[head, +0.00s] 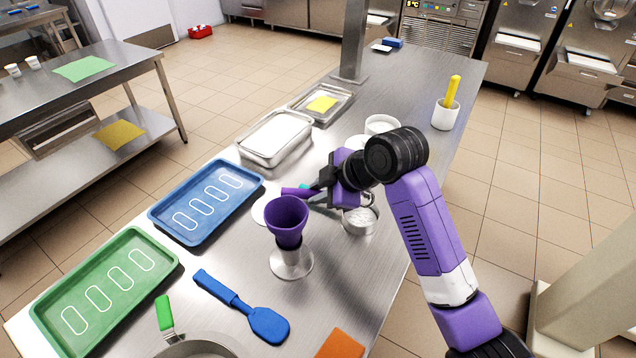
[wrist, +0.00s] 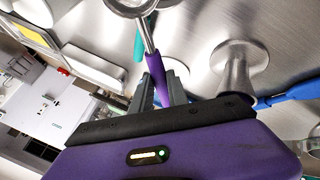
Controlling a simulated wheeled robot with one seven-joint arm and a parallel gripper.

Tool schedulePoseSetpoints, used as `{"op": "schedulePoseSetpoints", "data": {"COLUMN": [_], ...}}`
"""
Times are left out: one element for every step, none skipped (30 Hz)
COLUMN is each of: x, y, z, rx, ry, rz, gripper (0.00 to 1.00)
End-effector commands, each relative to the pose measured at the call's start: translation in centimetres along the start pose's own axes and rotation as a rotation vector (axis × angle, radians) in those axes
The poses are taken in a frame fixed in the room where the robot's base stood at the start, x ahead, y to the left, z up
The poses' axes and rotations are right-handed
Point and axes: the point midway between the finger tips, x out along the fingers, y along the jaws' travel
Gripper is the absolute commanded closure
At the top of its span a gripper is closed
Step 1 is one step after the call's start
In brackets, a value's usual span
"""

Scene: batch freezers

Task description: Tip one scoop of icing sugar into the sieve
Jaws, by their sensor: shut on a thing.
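My gripper (head: 318,190) is shut on a purple handle (wrist: 157,75). In the wrist view this handle runs from between the fingers (wrist: 162,92) to a round metal head (wrist: 130,5), cut off by the top edge. I cannot tell whether this head holds powder. In the head view the purple handle (head: 297,192) points left, above the table. A steel tub (head: 360,222) with white contents, perhaps the icing sugar, stands just below the wrist. A pale round shape (head: 262,211) lies beside the handle's far end; I cannot tell if it is the sieve.
A purple cup-shaped piece (head: 287,218) stands above a flared steel stand (head: 292,264), close in front of my gripper. Blue (head: 161,215) and green (head: 47,317) trays lie left. A blue spatula (head: 266,325) lies in front. A steel pan (head: 244,152) and white bowl (head: 381,123) stand behind.

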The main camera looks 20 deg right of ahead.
Motion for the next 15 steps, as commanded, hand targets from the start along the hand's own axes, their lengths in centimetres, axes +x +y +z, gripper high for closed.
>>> {"op": "schedulePoseSetpoints", "data": {"x": [-0.43, -0.4, -0.41, -0.4, -0.38, -0.34, -0.34, -0.33, -0.33, -0.32, -0.28, -0.24, -0.25, -0.27, -0.13], "y": [0.38, 0.39, 0.45, 0.49, 0.58, 0.69, 0.76, 0.8, 0.85, 0.96, 1.05, 1.11, 1.2, 1.29, 1.36], "z": [-0.27, -0.25, -0.26, -0.26, -0.28, -0.27, -0.26, -0.25, -0.25, -0.22, -0.19, -0.21, -0.23, -0.25, -0.15], "rx": [0.012, 0.019, 0.028, 0.035, 0.042, 0.053, 0.061, 0.069, 0.08, 0.089, 0.099, 0.113, 0.123, 0.133, 0.148], "ry": [0.0, 0.0, -0.001, -0.001, 0.0, -0.001, -0.001, -0.001, 0.0, -0.001, -0.002, -0.001, -0.001, -0.001, -0.002], "rz": [-0.022, -0.035, -0.051, -0.064, -0.078, -0.097, -0.11, -0.125, -0.145, -0.161, -0.179, -0.203, -0.219, -0.236, -0.263], "gripper": [1.0, 1.0, 1.0, 1.0, 1.0, 1.0, 1.0, 1.0, 1.0, 1.0, 1.0, 1.0, 1.0, 1.0, 1.0]}}
